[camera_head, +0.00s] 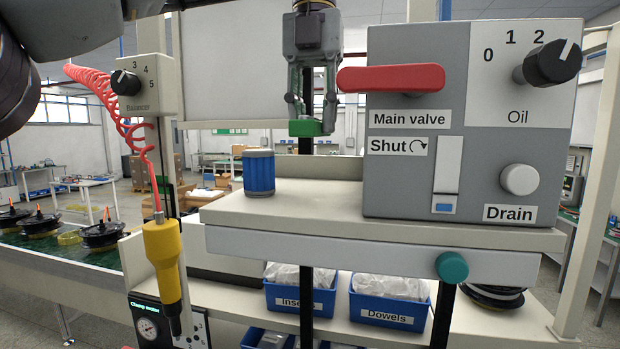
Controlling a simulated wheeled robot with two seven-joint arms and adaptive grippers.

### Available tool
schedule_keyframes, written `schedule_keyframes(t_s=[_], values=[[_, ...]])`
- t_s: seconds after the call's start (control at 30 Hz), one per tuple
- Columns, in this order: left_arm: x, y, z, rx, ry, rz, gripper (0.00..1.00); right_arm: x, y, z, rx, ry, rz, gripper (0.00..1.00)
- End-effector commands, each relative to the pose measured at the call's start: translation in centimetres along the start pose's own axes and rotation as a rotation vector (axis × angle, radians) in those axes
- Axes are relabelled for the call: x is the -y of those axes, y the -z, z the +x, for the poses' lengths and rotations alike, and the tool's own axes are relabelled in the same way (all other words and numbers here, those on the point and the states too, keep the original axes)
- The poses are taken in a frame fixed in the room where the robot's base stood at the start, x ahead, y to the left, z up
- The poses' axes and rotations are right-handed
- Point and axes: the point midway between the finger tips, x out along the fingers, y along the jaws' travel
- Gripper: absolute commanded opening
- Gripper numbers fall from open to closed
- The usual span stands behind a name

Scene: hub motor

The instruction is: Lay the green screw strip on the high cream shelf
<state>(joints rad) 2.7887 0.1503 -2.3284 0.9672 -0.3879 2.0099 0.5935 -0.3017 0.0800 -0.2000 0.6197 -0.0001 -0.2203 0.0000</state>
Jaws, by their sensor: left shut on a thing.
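My left gripper (308,112) hangs fingers-down at the top middle. It is shut on the green screw strip (305,128), which shows as a short green block at the fingertips; the fingers hide part of it. The high cream shelf (325,195) lies below it in the picture, with a clear gap between strip and shelf top. How far back the strip hangs over the shelf is hard to tell. My right gripper is not in view.
A blue cylinder (259,173) stands at the shelf's left end. A grey valve panel (410,185) with a red handle (391,79) fills its right side, close to my gripper. Bare shelf lies between. A yellow tool (163,262) hangs at left; blue bins (389,307) sit below.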

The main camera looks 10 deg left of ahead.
Motion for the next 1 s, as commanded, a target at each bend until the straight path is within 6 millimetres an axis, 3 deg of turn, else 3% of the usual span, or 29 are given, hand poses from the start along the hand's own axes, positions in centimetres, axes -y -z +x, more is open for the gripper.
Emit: schedule_keyframes(t_s=[0.67, 1.0], values=[[-0.1, 0.1, 1.7, 0.011, 0.006, 0.000, 0.00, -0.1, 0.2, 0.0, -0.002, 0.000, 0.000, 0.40], [-0.1, 0.0, 3.6, 0.005, 0.003, 0.001, 0.00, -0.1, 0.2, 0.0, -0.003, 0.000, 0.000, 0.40]])
